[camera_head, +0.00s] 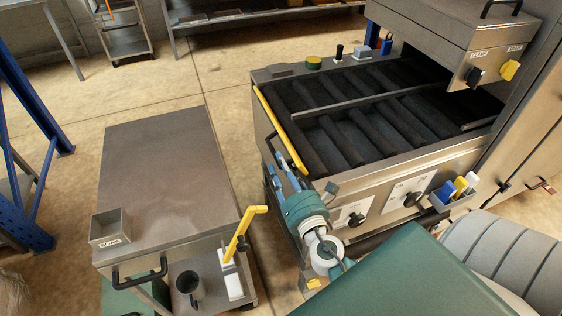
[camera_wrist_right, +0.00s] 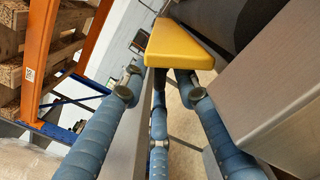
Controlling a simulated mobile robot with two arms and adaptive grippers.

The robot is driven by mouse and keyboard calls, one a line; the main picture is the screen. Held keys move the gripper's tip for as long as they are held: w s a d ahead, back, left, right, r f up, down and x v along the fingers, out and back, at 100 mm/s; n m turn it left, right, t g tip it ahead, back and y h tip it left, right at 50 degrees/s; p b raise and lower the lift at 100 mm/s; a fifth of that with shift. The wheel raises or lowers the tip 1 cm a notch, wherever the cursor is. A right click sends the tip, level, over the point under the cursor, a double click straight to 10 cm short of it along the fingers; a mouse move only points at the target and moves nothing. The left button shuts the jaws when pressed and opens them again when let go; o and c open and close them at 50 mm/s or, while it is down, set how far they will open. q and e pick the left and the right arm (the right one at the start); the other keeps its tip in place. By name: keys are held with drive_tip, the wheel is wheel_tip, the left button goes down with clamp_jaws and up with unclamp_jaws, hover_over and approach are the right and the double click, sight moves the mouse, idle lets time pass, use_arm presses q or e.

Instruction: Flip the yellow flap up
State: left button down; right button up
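The yellow flap (camera_head: 279,128) is a long narrow strip along the left edge of the steel machine with dark rollers. Its near end (camera_wrist_right: 180,45) shows in the right wrist view as a yellow bar seen end-on. My right gripper (camera_head: 284,176) is at the near end of the flap, by the machine's front left corner. In the right wrist view its blue fingers (camera_wrist_right: 160,88) are apart, one on each side below the flap's end. I cannot tell whether they touch it. My left gripper is not in view.
A steel cart (camera_head: 165,170) stands left of the machine, with a small grey bin (camera_head: 110,229) and a yellow-handled tool (camera_head: 243,232). A floor gap separates cart and machine. The machine's front has black knobs (camera_head: 356,220) and a holder (camera_head: 452,203). A raised steel hood (camera_head: 455,35) is at upper right.

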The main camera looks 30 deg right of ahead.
drive_tip(key=shift+s+r, duration=0.1)
clamp_jaws()
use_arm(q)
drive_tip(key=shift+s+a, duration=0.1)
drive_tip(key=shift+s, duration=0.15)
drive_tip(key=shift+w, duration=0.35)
use_arm(e)
drive_tip(key=shift+r, duration=0.15)
drive_tip(key=shift+r+m, duration=0.15)
drive_tip(key=shift+m, duration=0.15)
drive_tip(key=shift+d+r+m, duration=0.2)
drive_tip(key=shift+r+m, duration=0.15)
drive_tip(key=shift+m, duration=0.35)
drive_tip(key=shift+d+r+m, duration=0.15)
drive_tip(key=shift+r+m, duration=0.2)
drive_tip(key=shift+m, duration=0.35)
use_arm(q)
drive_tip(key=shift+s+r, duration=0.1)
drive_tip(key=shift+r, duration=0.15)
use_arm(e)
drive_tip(key=shift+s+d+r+m, duration=0.1)
drive_tip(key=shift+d+r+m, duration=0.15)
drive_tip(key=shift+m, duration=0.35)
drive_tip(key=shift+d+r+m, duration=0.2)
drive_tip(key=shift+r+m, duration=0.05)
drive_tip(key=shift+m, duration=0.35)
